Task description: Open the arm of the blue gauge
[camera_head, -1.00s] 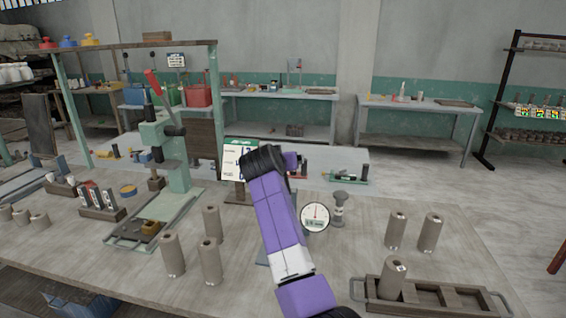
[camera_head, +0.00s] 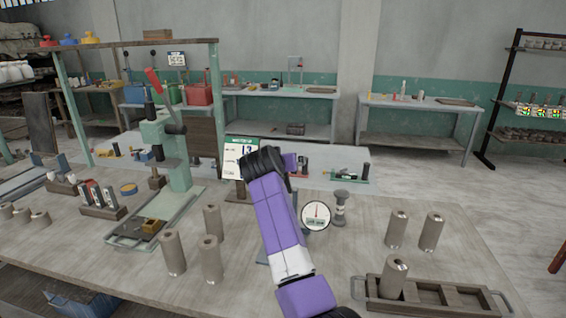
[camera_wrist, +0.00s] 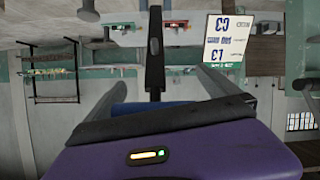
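A round white dial (camera_head: 316,215) with a red needle stands on the bench just right of my purple arm in the head view. A small blue edge (camera_head: 262,257) shows left of my arm; I cannot tell if it belongs to the same gauge, as my arm covers what lies between. In the wrist view my gripper (camera_wrist: 155,80) has its two grey fingers spread wide. A dark upright bar (camera_wrist: 155,50) stands between them, with gaps on both sides. A blue part (camera_wrist: 130,107) shows low between the fingers, mostly hidden by my gripper body. In the head view my fingers are hidden.
A grey spool-shaped piece (camera_head: 340,208) stands close right of the dial. Several clay cylinders (camera_head: 211,259) stand on both sides. A divided tray (camera_head: 440,294) is front right, a green lever press (camera_head: 170,150) left, a sign card (camera_head: 238,160) behind my wrist.

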